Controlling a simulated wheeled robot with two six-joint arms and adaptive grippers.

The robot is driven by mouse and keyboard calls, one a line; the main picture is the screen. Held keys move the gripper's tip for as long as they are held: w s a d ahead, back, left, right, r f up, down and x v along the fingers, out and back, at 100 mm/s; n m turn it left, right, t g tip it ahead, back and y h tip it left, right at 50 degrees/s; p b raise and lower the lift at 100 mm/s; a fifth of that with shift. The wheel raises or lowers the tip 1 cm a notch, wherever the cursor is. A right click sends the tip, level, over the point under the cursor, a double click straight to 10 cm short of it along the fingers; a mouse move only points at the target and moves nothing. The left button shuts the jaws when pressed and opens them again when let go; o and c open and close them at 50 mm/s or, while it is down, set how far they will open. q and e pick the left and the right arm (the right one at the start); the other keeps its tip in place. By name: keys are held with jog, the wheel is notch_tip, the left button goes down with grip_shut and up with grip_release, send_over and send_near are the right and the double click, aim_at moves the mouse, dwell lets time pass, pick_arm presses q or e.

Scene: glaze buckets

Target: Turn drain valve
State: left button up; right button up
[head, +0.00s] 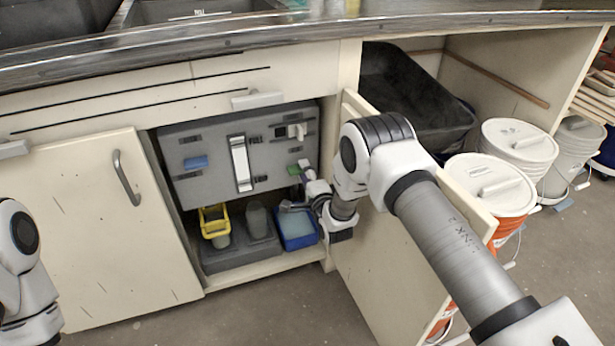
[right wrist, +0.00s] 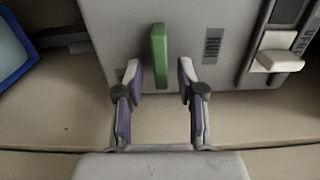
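A grey panel (head: 215,183) stands inside the open cabinet under the sink. A green handle (head: 294,169), which looks like the drain valve, is at its lower right. The handle (right wrist: 158,55) stands upright in the right wrist view. My right gripper (head: 305,172) reaches into the cabinet beside the green handle. In the right wrist view the gripper (right wrist: 159,80) is open, with one finger on each side of the handle's lower end and gaps visible on both sides. I cannot tell how deep the fingers are. My left gripper is out of view; only part of my left arm shows.
A blue handle (head: 195,162) and a white lever (head: 241,165) are on the panel. A yellow container (head: 214,221) and a blue bin (head: 297,229) sit below. The open cabinet door (head: 385,255) stands close to my right arm. White-lidded buckets (head: 520,145) stand at right.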

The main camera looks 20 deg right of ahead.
jog(key=s, duration=1.2)
jog(key=s+f+n+g, duration=0.6)
jog(key=s+f+g, duration=0.4)
jog(key=s+f, duration=0.7)
jog(key=s+n+g, duration=0.8)
jog(key=s+n, duration=0.3)
jog(key=s, duration=0.9)
notch_tip(320, 180, up, 32)
jog(key=p, duration=3.2)
jog(key=shift+w+n+p, duration=0.15)
jog(key=shift+n+p, duration=0.25)
